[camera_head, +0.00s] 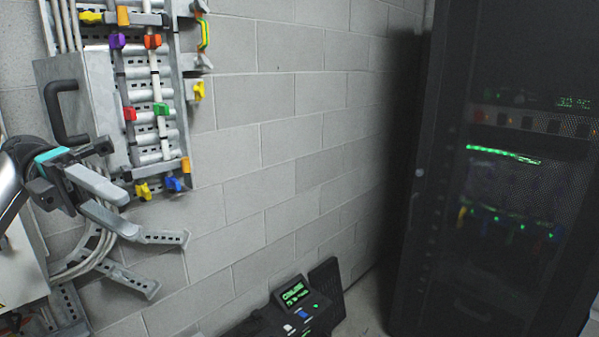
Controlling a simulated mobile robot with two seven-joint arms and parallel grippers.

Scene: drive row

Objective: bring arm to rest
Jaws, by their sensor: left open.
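My left gripper (118,208) comes in from the left edge of the head view. Its two grey fingers are apart, and I see nothing between them. It is in front of the wall-mounted metal panel and cables, a little below the panel's dark handle (62,112). I cannot tell how far it is from them. My right gripper is not in view.
A wall rack (150,73) with pipes and coloured valves hangs at upper left. A dark server cabinet (432,150) with green lights stands at right. A black device (270,322) with a lit green display sits low in the middle. The block wall (290,120) between is bare.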

